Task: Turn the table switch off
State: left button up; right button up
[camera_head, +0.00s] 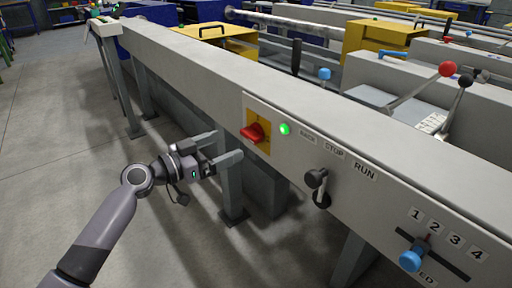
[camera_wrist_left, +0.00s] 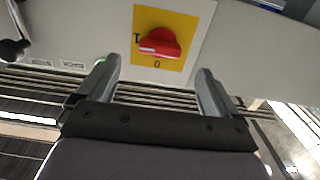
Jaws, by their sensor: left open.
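The table switch is a red rotary knob (camera_head: 255,132) on a yellow plate (camera_head: 264,117), on the front face of the long grey beam. In the left wrist view the knob (camera_wrist_left: 159,42) lies crosswise. Its pale mark is at the left end, towards the "I" label; a "0" stands below it. A green lamp (camera_head: 285,129) beside the plate is lit. My left gripper (camera_head: 229,143) is open and empty, in front of the beam, left of and slightly below the knob. In the left wrist view the knob is ahead, between and beyond the fingertips (camera_wrist_left: 157,78), not touched. My right gripper is not in view.
Right of the lamp are labels and a black-knobbed lever (camera_head: 317,179), then a blue knob (camera_head: 411,257) in a numbered slot. Levers with red (camera_head: 447,69) and black knobs rise behind the beam. Table legs (camera_head: 231,185) stand below. The floor at left is clear.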

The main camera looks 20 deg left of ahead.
aim_at(246, 136)
pick_arm(q)
jog(key=shift+x, duration=3.65)
jog(key=shift+r, duration=0.15)
jog(key=shift+c, duration=0.3)
jog(key=c, duration=1)
